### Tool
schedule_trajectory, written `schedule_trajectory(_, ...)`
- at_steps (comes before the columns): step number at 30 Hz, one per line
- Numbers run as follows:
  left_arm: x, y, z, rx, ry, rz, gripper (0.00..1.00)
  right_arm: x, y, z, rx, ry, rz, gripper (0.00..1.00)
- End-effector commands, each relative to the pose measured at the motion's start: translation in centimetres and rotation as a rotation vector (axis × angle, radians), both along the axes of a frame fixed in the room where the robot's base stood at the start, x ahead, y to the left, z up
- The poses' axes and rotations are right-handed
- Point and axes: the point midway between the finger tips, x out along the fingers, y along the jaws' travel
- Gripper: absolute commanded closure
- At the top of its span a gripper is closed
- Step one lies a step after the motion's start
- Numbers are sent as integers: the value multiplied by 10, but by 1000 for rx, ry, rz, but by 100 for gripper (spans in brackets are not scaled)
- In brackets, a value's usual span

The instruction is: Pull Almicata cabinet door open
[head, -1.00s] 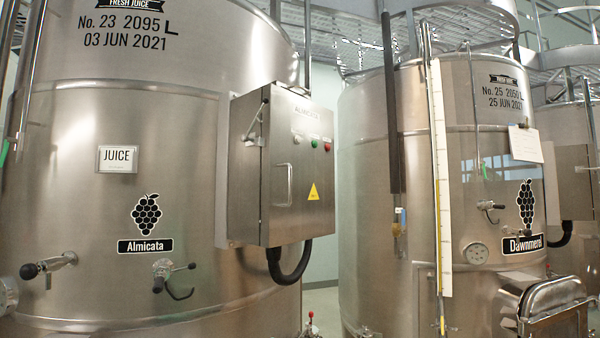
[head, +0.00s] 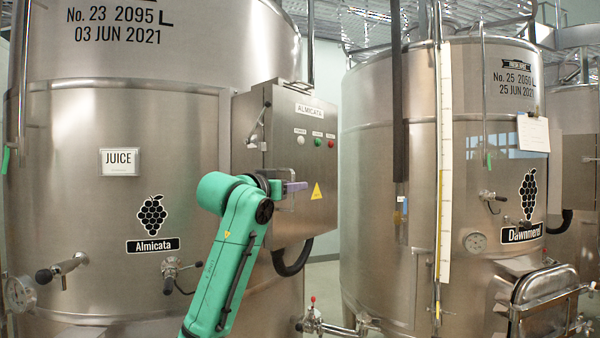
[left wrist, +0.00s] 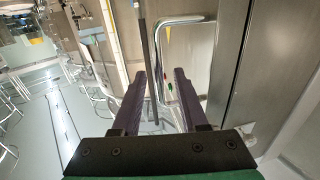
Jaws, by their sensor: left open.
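The Almicata cabinet (head: 318,160) is a grey steel box on the side of the left vat, with its name on a white label (head: 310,110). Its door looks shut. My left gripper (head: 298,187) reaches the left part of the door front, open, with purple fingers, and mostly covers the handle there. In the left wrist view the silver bar handle (left wrist: 158,45) runs down into the space between the open fingertips (left wrist: 160,75). I cannot tell how deep the bar sits between them or whether a finger touches it. My right gripper is not in view.
A lever latch (head: 257,125) is on the cabinet's left side. A black hose (head: 292,265) curves below the cabinet. The Almicata vat (head: 80,200) has valves low on its front. The Dawnmerel vat (head: 375,200) stands to the right, with a gap of floor between.

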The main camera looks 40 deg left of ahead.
Motion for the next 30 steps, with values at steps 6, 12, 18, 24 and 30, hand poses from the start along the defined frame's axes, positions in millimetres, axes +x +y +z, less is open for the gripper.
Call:
schedule_trajectory(6,37,5,3,-1,2,-1,57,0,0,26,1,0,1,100)
schedule_trajectory(12,41,6,-1,1,0,0,57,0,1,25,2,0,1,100)
schedule_trajectory(18,41,6,-1,1,0,0,99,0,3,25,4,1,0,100)
schedule_trajectory(24,41,6,-1,0,0,0,100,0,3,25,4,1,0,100)
schedule_trajectory(30,40,6,0,0,0,0,100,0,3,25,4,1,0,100)
